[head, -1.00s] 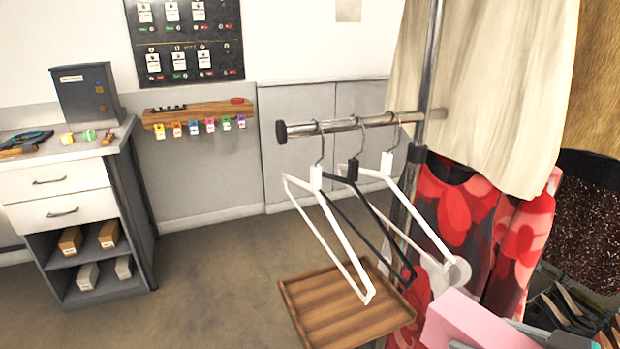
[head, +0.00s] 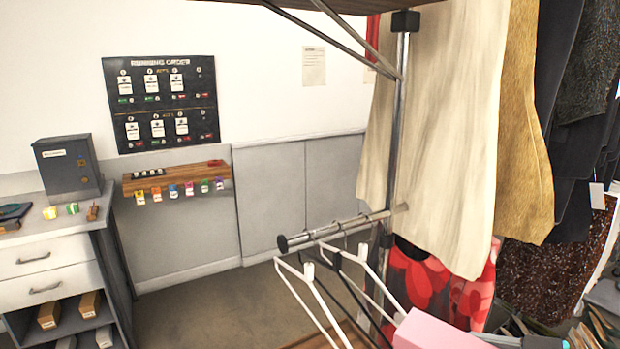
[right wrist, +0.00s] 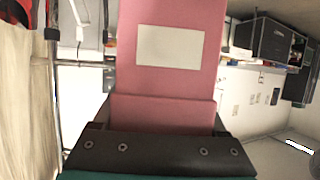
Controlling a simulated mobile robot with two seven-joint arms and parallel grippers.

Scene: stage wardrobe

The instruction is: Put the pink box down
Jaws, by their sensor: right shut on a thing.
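The pink box (head: 440,332) shows at the bottom edge of the head view, right of the hangers. In the right wrist view the pink box (right wrist: 172,85) fills the middle, with a pale blank label on its face. My right gripper (right wrist: 160,128) is shut on the box, and the box is held up in front of the wrist camera. In the head view only a small part of my right gripper (head: 530,341) shows beside the box, at the lower edge. My left gripper is not in view.
White and black hangers (head: 318,282) hang from a short metal rail (head: 335,230) just left of the box. A wooden tray under them is mostly cut off. Costumes (head: 430,130) hang on the right. A grey counter with drawers (head: 50,260) stands left, with open floor (head: 200,310) between.

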